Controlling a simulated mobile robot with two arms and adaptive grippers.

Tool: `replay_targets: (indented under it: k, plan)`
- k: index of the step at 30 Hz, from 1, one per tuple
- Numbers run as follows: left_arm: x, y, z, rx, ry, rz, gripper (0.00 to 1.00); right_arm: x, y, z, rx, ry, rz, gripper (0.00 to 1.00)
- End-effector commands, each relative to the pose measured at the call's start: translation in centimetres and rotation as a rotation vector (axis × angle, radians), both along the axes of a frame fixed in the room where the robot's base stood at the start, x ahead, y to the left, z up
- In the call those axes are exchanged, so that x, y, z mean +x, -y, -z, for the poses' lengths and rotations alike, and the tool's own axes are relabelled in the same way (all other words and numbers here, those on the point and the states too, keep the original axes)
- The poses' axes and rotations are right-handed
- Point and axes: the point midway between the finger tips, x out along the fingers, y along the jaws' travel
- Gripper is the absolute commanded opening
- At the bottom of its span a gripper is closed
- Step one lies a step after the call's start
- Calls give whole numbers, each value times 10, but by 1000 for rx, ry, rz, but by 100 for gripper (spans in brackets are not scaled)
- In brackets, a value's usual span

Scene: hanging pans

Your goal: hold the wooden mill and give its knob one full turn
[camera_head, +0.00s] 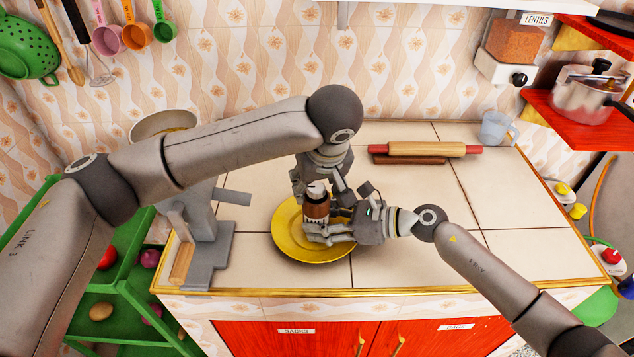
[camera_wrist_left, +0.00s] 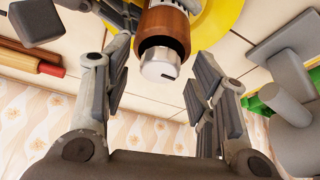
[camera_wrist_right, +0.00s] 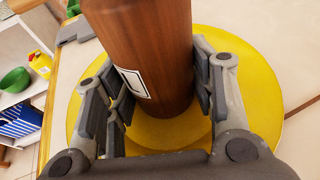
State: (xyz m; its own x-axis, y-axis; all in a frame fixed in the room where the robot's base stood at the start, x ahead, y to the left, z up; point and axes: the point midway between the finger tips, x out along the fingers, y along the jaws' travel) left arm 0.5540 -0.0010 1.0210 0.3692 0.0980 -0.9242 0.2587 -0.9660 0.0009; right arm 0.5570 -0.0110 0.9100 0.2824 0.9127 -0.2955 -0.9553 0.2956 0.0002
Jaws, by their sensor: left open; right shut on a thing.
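The wooden mill (camera_head: 316,207) is a brown cylinder with a silver knob on top. It stands upright on or just above the yellow plate (camera_head: 284,235); I cannot tell if its base touches. My right gripper (camera_head: 318,233) is shut on the mill's lower body, with a finger on each side in the right wrist view (camera_wrist_right: 165,95). My left gripper (camera_wrist_left: 160,85) is open above the mill. In the left wrist view the silver knob (camera_wrist_left: 161,65) lies between its spread fingers, with gaps on both sides. A white label (camera_wrist_right: 133,83) shows on the mill's side.
A grey machine (camera_head: 207,240) stands left of the plate. A rolling pin (camera_head: 425,149) lies behind and a clear measuring cup (camera_head: 495,128) stands at the back right. The tiled counter (camera_head: 500,200) is free on the right, behind my right arm.

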Motion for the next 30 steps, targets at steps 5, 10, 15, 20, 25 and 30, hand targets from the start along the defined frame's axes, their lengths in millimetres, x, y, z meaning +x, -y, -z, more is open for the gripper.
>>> replay_targets:
  k: [5,10,15,20,25,30]
  plan:
    - [0,0,0,0,0,0,52,0,0,0,-1,0,0,26]
    - [0,0,0,0,0,0,32,0,0,0,-1,0,0,26]
    - [0,0,0,1,0,0,10,0,0,0,-1,0,0,26]
    - [0,0,0,1,0,4,6,0,0,0,-1,0,0,26]
    - [-1,0,0,-1,-2,39,6,0,0,0,-1,0,0,26]
    - [-1,-1,0,-1,-3,125,6,0,0,1,-1,0,1,26]
